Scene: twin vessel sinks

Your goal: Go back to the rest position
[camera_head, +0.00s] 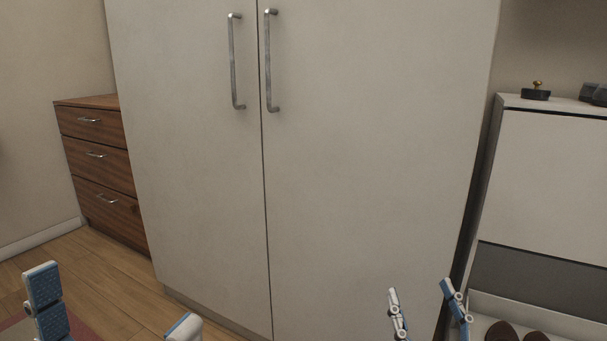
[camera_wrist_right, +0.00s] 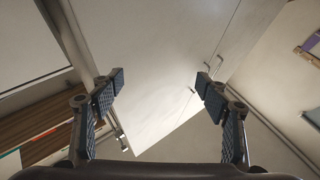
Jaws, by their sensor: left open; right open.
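My left gripper (camera_head: 113,298) is at the lower left of the head view, its two blue-padded fingers wide apart with nothing between them. My right gripper (camera_head: 422,290) is at the lower right of the head view, open and empty in front of the wardrobe's right side. In the right wrist view my right gripper (camera_wrist_right: 160,82) shows both fingers spread, with only the distant room between them. Neither gripper visibly touches anything. The arms behind the fingers are out of the head view.
A tall white wardrobe (camera_head: 370,150) with two closed doors and metal handles fills the middle. A brown drawer unit (camera_head: 98,150) stands left. A white cabinet (camera_head: 555,180) stands right, with a small dark object (camera_head: 536,94) on top and brown shoes (camera_head: 501,332) low down. Wooden floor (camera_head: 110,270) shows at left.

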